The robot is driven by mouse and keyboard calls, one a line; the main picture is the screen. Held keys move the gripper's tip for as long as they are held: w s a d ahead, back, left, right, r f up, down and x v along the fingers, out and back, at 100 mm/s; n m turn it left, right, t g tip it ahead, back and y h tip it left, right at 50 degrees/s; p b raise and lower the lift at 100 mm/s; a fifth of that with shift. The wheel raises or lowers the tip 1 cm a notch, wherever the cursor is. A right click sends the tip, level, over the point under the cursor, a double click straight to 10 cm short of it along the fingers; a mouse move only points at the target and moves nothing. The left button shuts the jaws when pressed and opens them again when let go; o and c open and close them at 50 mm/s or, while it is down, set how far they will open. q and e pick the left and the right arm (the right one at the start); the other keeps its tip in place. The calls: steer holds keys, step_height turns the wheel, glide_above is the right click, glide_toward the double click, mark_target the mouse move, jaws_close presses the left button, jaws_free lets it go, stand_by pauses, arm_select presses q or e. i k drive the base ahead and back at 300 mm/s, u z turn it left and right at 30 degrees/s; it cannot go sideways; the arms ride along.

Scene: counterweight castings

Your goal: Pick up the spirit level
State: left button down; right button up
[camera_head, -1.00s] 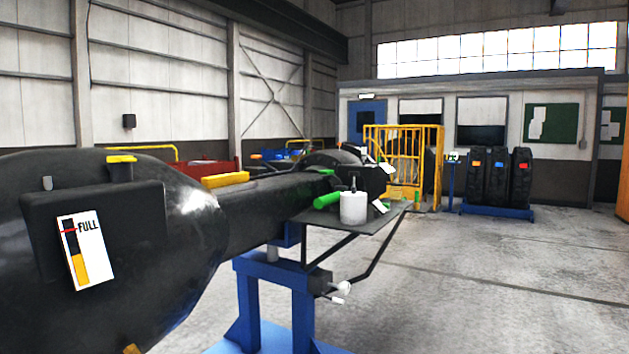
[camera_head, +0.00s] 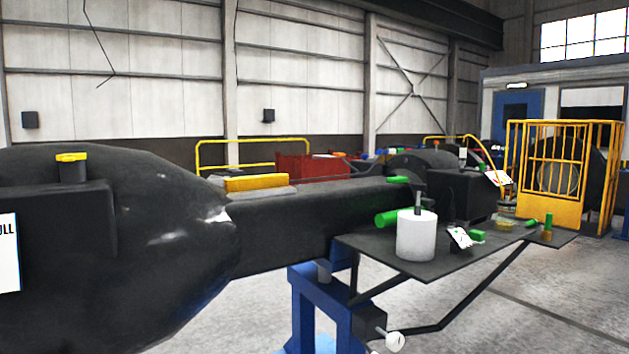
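A long yellow bar (camera_head: 256,182) lies flat on top of the dark horizontal beam, just right of the big rounded black casting (camera_head: 165,225). Its shape and colour fit a spirit level, but no vial can be made out at this distance. Nothing touches it from above. Neither of my grippers shows in the head view.
A grey shelf (camera_head: 382,246) juts out at the beam's right, with a white cylinder (camera_head: 416,236), a green cylinder (camera_head: 387,218) and small items on it. A blue stand (camera_head: 305,310) is below. A yellow cage (camera_head: 548,207) stands behind at right. Floor at lower right is clear.

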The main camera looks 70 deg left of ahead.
mark_target(232, 185)
steer(key=i, duration=1.5)
steer(key=u, duration=2.8)
